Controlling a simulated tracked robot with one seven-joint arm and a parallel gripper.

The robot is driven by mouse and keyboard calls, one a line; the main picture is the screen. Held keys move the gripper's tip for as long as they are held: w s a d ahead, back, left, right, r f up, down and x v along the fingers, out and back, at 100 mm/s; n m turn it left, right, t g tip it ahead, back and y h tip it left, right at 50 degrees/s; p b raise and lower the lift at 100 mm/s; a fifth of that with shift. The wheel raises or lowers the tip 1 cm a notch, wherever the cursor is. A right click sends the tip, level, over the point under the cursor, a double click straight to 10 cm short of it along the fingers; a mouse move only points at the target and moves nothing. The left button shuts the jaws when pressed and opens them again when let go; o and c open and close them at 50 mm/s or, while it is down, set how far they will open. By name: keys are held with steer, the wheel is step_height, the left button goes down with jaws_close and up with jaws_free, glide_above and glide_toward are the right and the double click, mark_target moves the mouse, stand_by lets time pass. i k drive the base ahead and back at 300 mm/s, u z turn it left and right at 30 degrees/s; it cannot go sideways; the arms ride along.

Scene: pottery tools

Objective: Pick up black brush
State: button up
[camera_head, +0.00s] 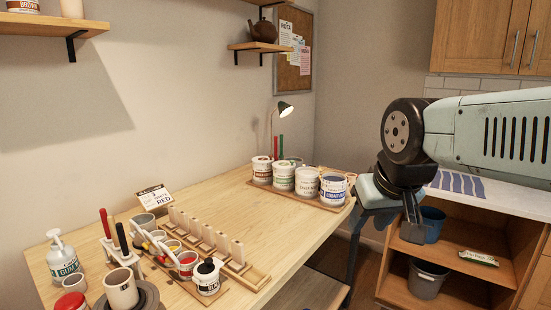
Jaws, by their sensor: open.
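A black-handled tool (122,239), which looks like the black brush, stands upright in a white holder (124,260) at the front left of the wooden table. A red-handled tool (104,222) stands beside it in the same holder. The bristles are hidden. My gripper (411,232) hangs fingers-down at the right, beyond the table's right edge. It is open and empty, far from the tools.
A pump bottle (64,258) is left. Several glaze tubs (333,188) stand at the back right. The table's middle (215,198) is clear.

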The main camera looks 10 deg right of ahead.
mark_target(126, 255)
steer(key=z, duration=1.3)
steer(key=i, duration=0.1)
steer(key=u, duration=2.7)
